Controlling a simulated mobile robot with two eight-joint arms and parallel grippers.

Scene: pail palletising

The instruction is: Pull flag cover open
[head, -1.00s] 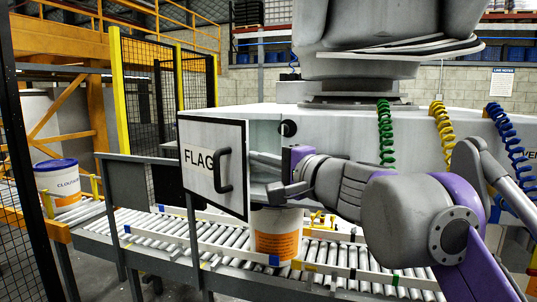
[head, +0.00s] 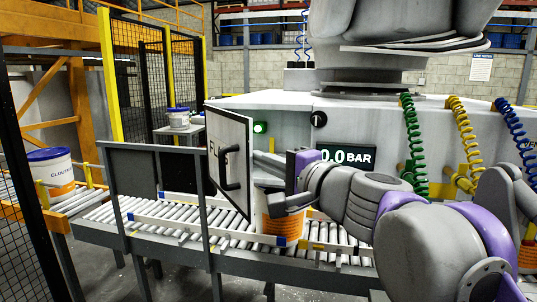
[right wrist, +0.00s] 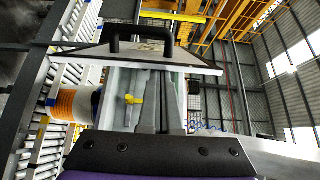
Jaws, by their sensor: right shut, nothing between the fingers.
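The flag cover (head: 231,160) is a pale hinged panel with a black handle (head: 229,168), standing swung out from the white housing. In the right wrist view the cover (right wrist: 185,62) spans the top, its handle (right wrist: 140,36) on the far side. My right gripper (head: 261,159) is shut and empty, its fingers at the cover's inner side near the free edge. In the right wrist view the gripper (right wrist: 156,74) reaches up to the cover; I cannot tell whether they touch. A yellow part (right wrist: 131,100) shows in the opening beside the fingers. My left gripper is out of view.
A white pail with an orange label (head: 284,224) stands on the roller conveyor (head: 180,217) below my right gripper. The housing (head: 375,120) bears a 0.0 BAR display (head: 346,157) and a green light (head: 259,127). Coiled hoses hang right. Another pail (head: 52,172) stands left.

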